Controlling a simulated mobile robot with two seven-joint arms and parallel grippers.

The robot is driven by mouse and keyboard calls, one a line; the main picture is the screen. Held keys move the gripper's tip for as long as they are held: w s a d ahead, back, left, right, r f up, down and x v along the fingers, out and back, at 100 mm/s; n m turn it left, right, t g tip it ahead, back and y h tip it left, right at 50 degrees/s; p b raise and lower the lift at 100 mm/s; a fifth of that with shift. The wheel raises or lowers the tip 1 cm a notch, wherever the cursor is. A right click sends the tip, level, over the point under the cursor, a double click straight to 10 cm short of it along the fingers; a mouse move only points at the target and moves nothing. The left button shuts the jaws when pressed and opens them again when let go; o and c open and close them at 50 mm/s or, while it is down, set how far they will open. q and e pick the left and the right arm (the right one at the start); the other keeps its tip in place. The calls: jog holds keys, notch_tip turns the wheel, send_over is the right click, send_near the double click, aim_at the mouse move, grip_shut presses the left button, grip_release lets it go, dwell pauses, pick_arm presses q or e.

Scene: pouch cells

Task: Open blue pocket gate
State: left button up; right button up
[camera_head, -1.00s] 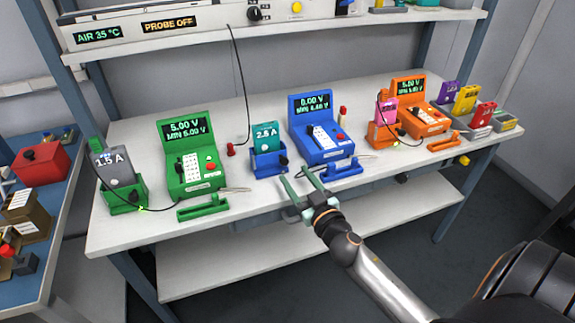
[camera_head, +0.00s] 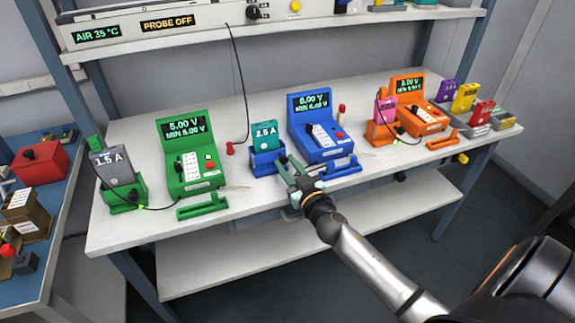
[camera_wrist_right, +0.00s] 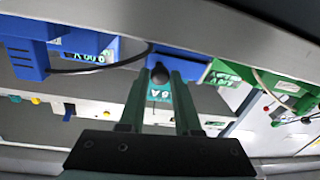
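The blue pocket (camera_head: 265,166) stands on the bench left of the blue console (camera_head: 320,135), with a teal cell (camera_head: 264,135) marked 2.5 A upright in it. My right gripper (camera_head: 291,158) is at the pocket's right front corner, fingers open. In the right wrist view the fingers (camera_wrist_right: 160,85) lie on either side of a dark round knob (camera_wrist_right: 160,73) in front of the blue pocket (camera_wrist_right: 182,64). I cannot tell whether they touch the knob. The gate itself is largely hidden in the head view. My left gripper is out of view.
A blue handled piece (camera_head: 343,168) lies just right of my gripper. The green console (camera_head: 188,165) and green pocket (camera_head: 122,198) stand left, the orange console (camera_head: 420,115) and orange pocket (camera_head: 381,133) right. A shelf (camera_head: 270,30) runs above the bench (camera_head: 250,205).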

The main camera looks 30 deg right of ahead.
grip_shut()
dwell(1.0)
